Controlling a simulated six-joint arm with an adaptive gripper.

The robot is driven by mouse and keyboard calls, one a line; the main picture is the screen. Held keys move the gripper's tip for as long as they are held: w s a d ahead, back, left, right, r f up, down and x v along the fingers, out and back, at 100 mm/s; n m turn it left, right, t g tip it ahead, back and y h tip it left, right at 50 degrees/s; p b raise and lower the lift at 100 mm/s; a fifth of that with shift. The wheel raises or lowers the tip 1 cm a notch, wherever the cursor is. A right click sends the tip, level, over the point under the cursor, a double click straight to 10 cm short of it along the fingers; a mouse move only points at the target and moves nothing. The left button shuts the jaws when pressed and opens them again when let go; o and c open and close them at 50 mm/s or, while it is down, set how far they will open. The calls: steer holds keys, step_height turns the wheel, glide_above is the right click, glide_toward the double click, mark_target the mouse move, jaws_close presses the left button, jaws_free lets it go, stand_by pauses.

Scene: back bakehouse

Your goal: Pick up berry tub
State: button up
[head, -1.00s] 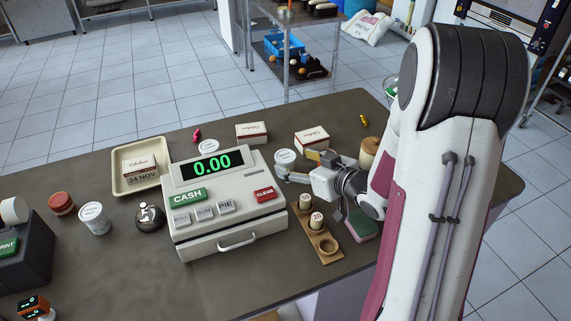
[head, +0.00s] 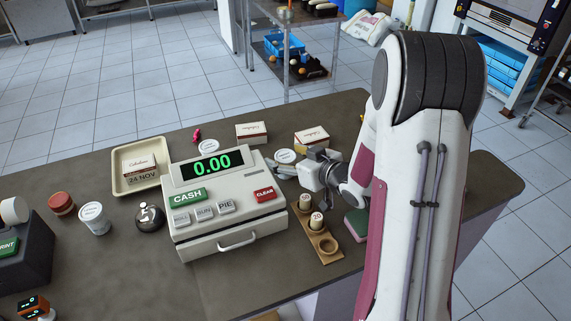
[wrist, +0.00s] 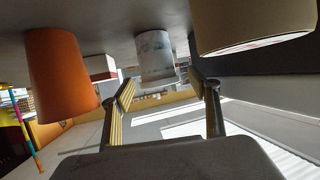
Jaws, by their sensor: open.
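A small white tub with a pale round lid (head: 285,156) stands on the counter just right of the cash register. No berry label is legible on it. My gripper (head: 283,168) is low over the counter beside it, pointing left, and partly hidden by my own wrist. In the wrist view, which is upside down, a white tub (wrist: 155,52) appears ahead between the two spread fingers (wrist: 162,88); it seems to be this same tub. The fingers are apart and hold nothing. Similar lidded tubs stand behind the register (head: 208,146) and at the left (head: 94,219).
The cash register (head: 225,200) is close left of my gripper. Two cartons (head: 251,131) (head: 312,137) stand behind. A wooden holder (head: 328,250) with stamp-like pieces is in front. In the wrist view, an orange cylinder (wrist: 62,72) and a large beige one (wrist: 240,22) flank the fingers.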

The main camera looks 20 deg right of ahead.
steer(key=shift+w+a+f, duration=0.15)
steer(key=shift+w+f, duration=0.05)
steer(key=shift+w, duration=0.35)
steer(key=c, duration=1.3)
